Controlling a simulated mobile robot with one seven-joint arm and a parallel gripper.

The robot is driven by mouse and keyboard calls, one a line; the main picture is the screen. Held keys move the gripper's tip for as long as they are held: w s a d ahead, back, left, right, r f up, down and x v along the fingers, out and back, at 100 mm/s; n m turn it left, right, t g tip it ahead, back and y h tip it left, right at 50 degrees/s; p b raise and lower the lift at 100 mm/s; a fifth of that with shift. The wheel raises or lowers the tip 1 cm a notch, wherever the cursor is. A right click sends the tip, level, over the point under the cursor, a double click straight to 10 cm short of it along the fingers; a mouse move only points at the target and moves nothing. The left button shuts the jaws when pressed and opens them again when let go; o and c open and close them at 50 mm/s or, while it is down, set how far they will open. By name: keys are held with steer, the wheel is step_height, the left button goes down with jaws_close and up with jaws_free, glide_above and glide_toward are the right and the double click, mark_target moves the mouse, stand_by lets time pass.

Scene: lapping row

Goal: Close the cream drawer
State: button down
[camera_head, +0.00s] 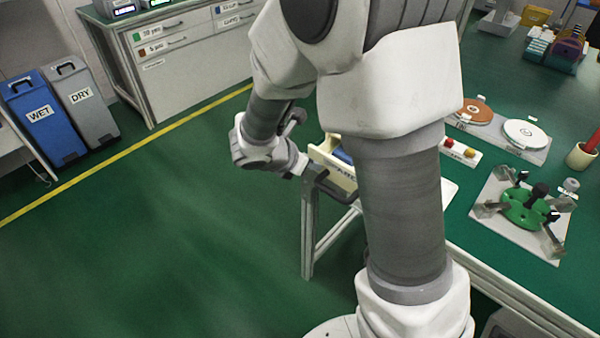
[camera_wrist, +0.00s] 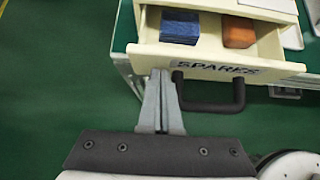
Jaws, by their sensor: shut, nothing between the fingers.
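The cream drawer (camera_wrist: 150,57) stands open in the wrist view, with a dark label on its front and a dark bar handle (camera_wrist: 208,106). A blue block (camera_wrist: 180,27) and an orange-brown block (camera_wrist: 239,32) lie inside it. My gripper (camera_wrist: 161,74) is shut and empty, its fingertips at the drawer front just left of the handle; I cannot tell whether they touch. In the head view the drawer (camera_head: 328,160) shows partly behind my arm. My gripper (camera_head: 305,170) is at its near left side there.
Blue (camera_head: 45,118) and grey (camera_head: 85,105) bins stand at left. Green floor is clear at lower left.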

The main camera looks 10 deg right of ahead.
steer(key=w+d, duration=0.1)
steer(key=d, duration=0.1)
steer(key=w+d, duration=0.2)
steer(key=shift+w+d, duration=0.15)
steer(key=shift+d, duration=0.2)
steer(key=shift+w+d+r, duration=0.1)
steer(key=shift+w+d, duration=0.05)
steer(key=shift+d, duration=0.1)
